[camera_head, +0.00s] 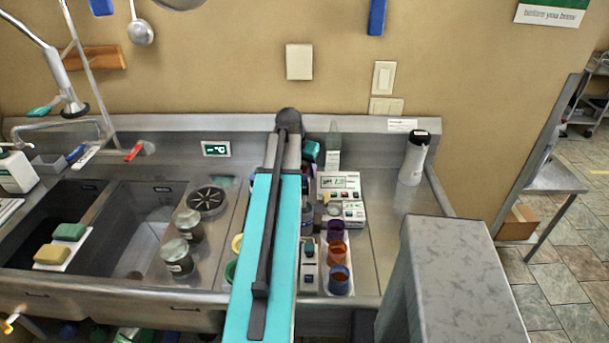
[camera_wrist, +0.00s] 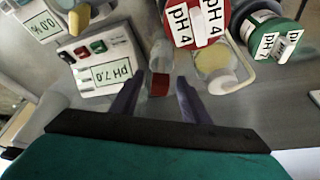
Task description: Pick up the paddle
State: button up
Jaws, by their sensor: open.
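I cannot make out a clear paddle in either view. A blue strip-like item (camera_head: 377,17) hangs on the wall at the top of the head view, cut off by the frame, and I cannot tell what it is. My gripper (camera_wrist: 158,100) shows in the wrist view as two dark fingers spread apart. A small clear vial with a red part (camera_wrist: 160,83) shows between the fingertips, and I cannot tell its distance. In the head view my teal arm hides the gripper.
Sinks lie left.

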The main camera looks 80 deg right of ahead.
jog(key=shift+c, duration=0.4)
grip_shut()
jog(key=shift+r, duration=0.15)
jog(key=shift+r+b, duration=1.45)
jog(key=shift+r, duration=3.4)
